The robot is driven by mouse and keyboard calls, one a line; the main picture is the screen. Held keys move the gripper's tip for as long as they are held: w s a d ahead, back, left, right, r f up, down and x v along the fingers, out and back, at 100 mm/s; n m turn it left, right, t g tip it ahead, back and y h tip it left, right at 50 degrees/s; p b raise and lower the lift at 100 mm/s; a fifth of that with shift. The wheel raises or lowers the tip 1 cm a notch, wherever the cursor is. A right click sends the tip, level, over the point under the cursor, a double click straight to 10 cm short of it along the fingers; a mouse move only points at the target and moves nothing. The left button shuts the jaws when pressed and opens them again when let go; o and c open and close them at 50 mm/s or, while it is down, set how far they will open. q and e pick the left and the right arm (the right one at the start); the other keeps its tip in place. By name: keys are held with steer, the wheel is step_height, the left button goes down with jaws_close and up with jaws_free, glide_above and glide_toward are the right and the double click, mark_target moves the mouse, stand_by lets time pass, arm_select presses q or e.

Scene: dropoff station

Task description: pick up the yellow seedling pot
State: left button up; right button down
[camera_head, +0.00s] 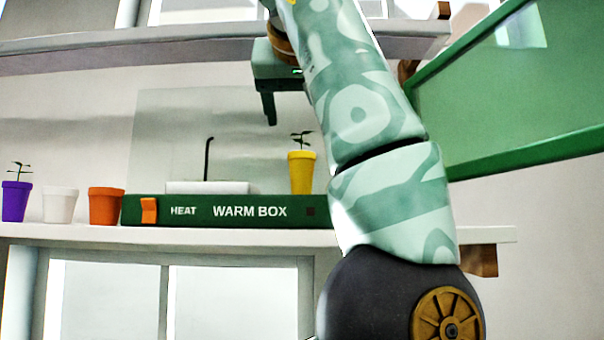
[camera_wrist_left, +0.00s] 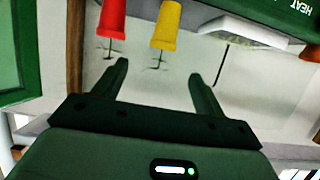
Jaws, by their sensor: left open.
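The yellow seedling pot (camera_head: 302,174) stands upright on the green warm box, with a small dark seedling rising from it. In the left wrist view, which is upside down, the yellow pot (camera_wrist_left: 167,26) shows at the top centre with its seedling pointing down. My left gripper (camera_head: 270,118) is open and empty, above and to the left of the pot in the head view. In the left wrist view the two fingers (camera_wrist_left: 158,70) are spread, with the seedling's tip between their ends in the picture. The pot itself is apart from the fingers. My right gripper is not in view.
A red pot (camera_wrist_left: 111,18) is beside the yellow one; my arm hides it in the head view. The warm box (camera_head: 250,211) carries a white tray (camera_head: 207,187). Orange (camera_head: 106,206), white (camera_head: 60,205) and purple (camera_head: 16,202) pots stand left. A green-framed panel (camera_head: 510,155) is at right.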

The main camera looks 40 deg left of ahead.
mark_target(302, 161)
arm_select(q)
steer(key=p+x, duration=0.1)
steer(key=x, duration=0.7)
steer(key=shift+w+a+p, duration=0.1)
steer(key=shift+a+p, duration=0.05)
steer(key=shift+p, duration=0.2)
steer(key=p+x, duration=0.1)
steer(key=x, duration=0.4)
steer(key=shift+a+p, duration=0.15)
steer(key=shift+p, duration=0.25)
steer(key=shift+a+f, duration=0.15)
steer(key=shift+f, duration=0.05)
steer(key=c, duration=1.1)
